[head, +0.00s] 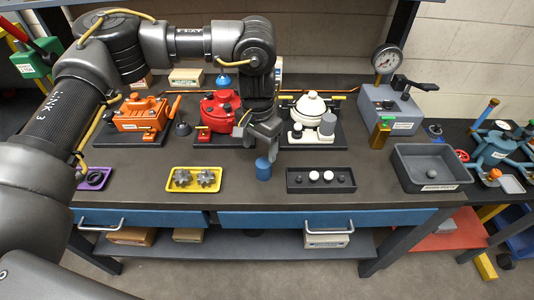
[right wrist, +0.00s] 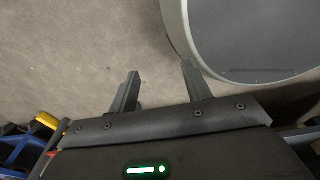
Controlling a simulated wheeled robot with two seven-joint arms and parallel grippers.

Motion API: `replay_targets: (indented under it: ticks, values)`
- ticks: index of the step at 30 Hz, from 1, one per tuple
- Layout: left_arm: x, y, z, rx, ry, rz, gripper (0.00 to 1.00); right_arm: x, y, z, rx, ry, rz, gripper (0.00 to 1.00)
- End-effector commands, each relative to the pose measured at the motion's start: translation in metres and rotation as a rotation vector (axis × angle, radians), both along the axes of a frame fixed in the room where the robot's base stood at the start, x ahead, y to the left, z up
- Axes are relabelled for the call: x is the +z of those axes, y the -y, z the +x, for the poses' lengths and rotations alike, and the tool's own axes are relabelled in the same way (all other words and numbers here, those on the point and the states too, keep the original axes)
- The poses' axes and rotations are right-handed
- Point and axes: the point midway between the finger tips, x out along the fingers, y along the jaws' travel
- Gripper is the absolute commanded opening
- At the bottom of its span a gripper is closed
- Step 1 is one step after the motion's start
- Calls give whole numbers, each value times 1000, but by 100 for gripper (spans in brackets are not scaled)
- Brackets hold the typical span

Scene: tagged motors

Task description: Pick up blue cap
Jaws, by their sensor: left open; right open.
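A small blue cylinder (head: 263,169), which looks like the blue cap, stands upright on the dark bench top between the yellow tray and the black tray. My left gripper (head: 259,143) is open just above and behind it, fingers pointing down. Whether the fingers touch the cap cannot be told. Another blue piece, cone-like (head: 223,80), shows behind the red motor (head: 218,110). My right gripper (right wrist: 160,88) is open and empty in the right wrist view, over the bare floor.
An orange motor (head: 142,114) and a white motor (head: 312,110) flank the red one. A yellow tray (head: 171,187) holds gears; a black tray (head: 293,188) holds small round parts. A grey bin (head: 402,165) and a gauge stand (head: 388,104) are at right.

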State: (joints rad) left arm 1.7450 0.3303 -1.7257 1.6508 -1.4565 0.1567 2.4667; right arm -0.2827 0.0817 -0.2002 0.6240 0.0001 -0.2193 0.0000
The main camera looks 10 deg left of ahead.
Motion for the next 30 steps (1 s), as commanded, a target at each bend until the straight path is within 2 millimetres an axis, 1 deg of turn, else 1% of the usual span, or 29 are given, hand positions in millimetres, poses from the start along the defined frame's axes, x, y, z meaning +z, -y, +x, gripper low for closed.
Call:
replay_targets:
  ticks: [4,8,12,14,18,24,26,30]
  values:
    - [1,-3,0,9,-2,4,68,0,-1,-1,-1,-1,1,49]
    - [-4,-6,-1,15,-3,4,68,1,-2,-14,-2,-17,3,49]
    - [-25,-8,-2,20,-6,4,68,4,-2,-28,-2,-37,1,49]
    - [-35,-7,-2,21,-6,3,68,5,-2,-31,-2,-40,1,49]
    - [-51,-6,-1,17,-2,3,68,7,-2,-27,-2,-36,1,49]
    - [-56,-5,-1,15,-1,4,68,7,-2,-11,-2,-14,2,49]
    - [-59,-4,0,14,-2,4,68,9,-3,-9,-2,-12,3,49]
    - [-76,1,1,15,-5,4,68,18,-2,-11,-2,-14,2,49]
